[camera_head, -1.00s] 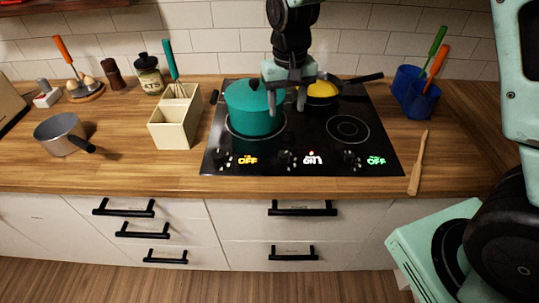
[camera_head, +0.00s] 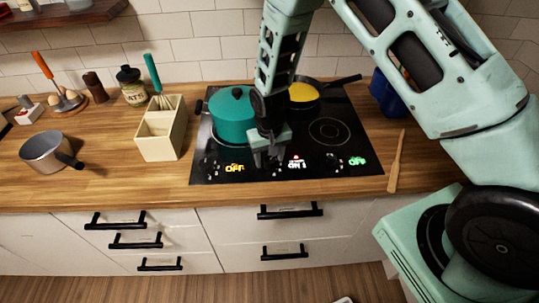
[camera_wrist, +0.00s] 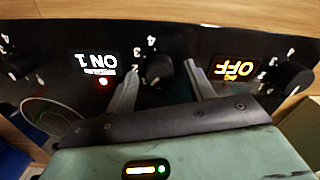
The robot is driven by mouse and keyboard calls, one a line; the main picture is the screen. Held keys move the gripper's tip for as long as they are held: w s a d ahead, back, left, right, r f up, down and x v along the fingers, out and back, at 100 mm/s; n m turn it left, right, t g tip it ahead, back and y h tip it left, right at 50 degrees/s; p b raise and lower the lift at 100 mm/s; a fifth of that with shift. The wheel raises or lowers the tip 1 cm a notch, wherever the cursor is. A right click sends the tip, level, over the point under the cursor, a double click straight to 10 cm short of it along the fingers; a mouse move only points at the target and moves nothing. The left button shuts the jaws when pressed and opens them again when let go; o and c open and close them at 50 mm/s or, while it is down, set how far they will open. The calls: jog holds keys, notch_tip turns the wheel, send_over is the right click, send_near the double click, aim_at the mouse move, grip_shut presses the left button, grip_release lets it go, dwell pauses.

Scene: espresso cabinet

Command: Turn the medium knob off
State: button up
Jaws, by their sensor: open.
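The middle knob (camera_wrist: 157,69), black with a white mark and numbers around it, is on the hob's front strip beside a white "ON 1" display (camera_head: 296,164). A red light shows at that display. My gripper (camera_head: 267,161) is over the front strip, pointing down, and largely hides this knob in the head view. In the wrist view my gripper (camera_wrist: 163,68) is open, with one finger on each side of the knob. I cannot tell whether either finger touches it. The yellow "OFF" display (camera_wrist: 234,69) and its knob (camera_wrist: 290,78) lie to the right there.
A teal pot (camera_head: 230,115) stands on the hob just behind my gripper. A pan with yellow contents (camera_head: 304,92) is at the back. A green "OFF" display (camera_head: 357,160) is to the right. A wooden spatula (camera_head: 396,162) and cream holder (camera_head: 160,135) flank the hob.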

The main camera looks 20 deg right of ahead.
jog(key=shift+f, duration=0.25)
jog(key=c, duration=1)
jog(key=shift+n+b, duration=0.3)
jog(key=n+b, duration=0.1)
jog(key=n, duration=0.1)
jog(key=shift+n+b, duration=0.3)
jog(key=shift+n, duration=0.1)
jog(key=shift+n+b, duration=0.85)
jog(key=shift+n, duration=1.35)
